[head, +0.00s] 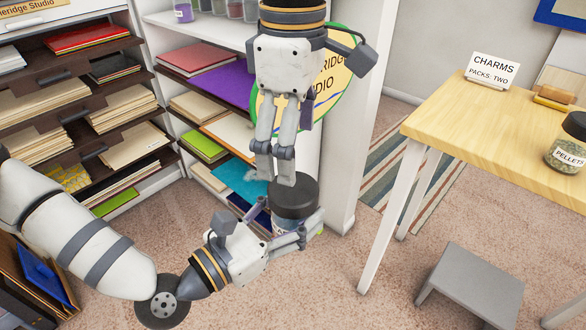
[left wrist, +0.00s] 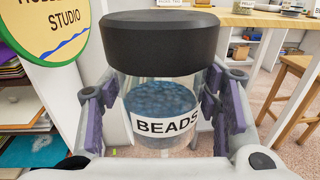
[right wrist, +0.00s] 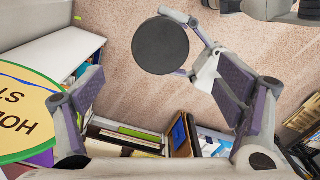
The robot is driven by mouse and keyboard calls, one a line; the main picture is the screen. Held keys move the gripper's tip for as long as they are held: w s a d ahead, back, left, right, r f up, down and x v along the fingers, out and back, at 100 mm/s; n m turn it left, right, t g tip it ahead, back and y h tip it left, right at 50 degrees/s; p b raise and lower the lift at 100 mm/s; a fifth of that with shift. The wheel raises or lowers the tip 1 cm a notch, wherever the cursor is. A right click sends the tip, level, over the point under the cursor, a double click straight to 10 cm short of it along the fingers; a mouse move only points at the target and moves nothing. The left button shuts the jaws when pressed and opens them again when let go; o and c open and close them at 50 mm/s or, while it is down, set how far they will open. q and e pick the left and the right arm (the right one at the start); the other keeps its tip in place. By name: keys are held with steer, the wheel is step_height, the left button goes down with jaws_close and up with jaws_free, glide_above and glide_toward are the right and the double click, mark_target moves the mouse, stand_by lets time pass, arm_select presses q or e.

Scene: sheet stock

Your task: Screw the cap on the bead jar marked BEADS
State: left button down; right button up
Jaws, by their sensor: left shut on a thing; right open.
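The bead jar (left wrist: 160,105) is clear, holds blue beads and carries a BEADS label. Its wide black cap (head: 295,198) sits level on the jar mouth; I cannot tell how tight it is. The cap also shows in the left wrist view (left wrist: 160,42) and from above in the right wrist view (right wrist: 160,46). My left gripper (head: 292,236) is shut around the jar's body below the cap and holds it upright. My right gripper (head: 274,172) is open, pointing down near the cap. In the right wrist view the cap lies beyond its spread fingers, which are empty.
A wooden table (head: 450,115) at the right holds a capped PELLETS jar (head: 567,145) and a CHARMS sign (head: 493,70). A grey step stool (head: 470,285) stands on the floor. Shelves of sheet stock (head: 90,105) and a round studio sign (head: 335,70) are close behind the arms.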

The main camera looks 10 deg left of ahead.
step_height(320, 180, up, 5)
steer(key=shift+f, duration=0.1)
stand_by(0.4)
